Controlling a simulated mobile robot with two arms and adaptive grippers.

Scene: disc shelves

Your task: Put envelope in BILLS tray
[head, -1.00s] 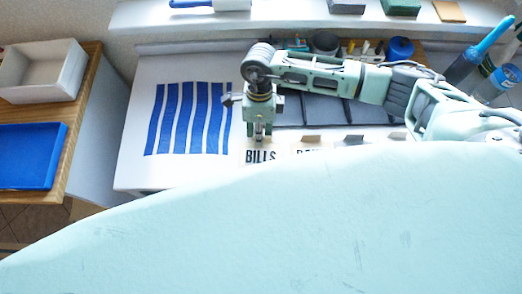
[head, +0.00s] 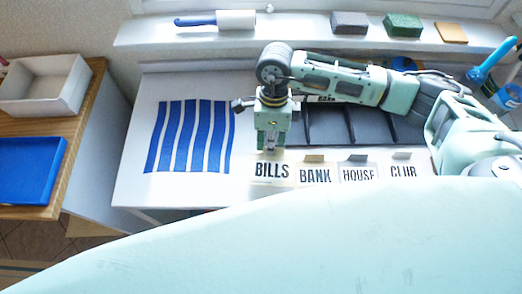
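My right gripper (head: 270,148) points down just behind the BILLS label (head: 272,170), at the left end of a row of dark grey trays (head: 334,124). Its fingers look close together, but I cannot tell whether they are shut or hold something. The gripper and arm hide most of the BILLS tray. No envelope can be made out clearly. My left gripper is out of view.
The labels BANK (head: 315,176), HOUSE (head: 358,175) and CLUB (head: 403,172) continue the row rightward. A blue-striped mat (head: 191,137) lies left on the white desk (head: 142,120). A blue tray (head: 27,170) and white box (head: 43,84) stand on a wooden cabinet far left.

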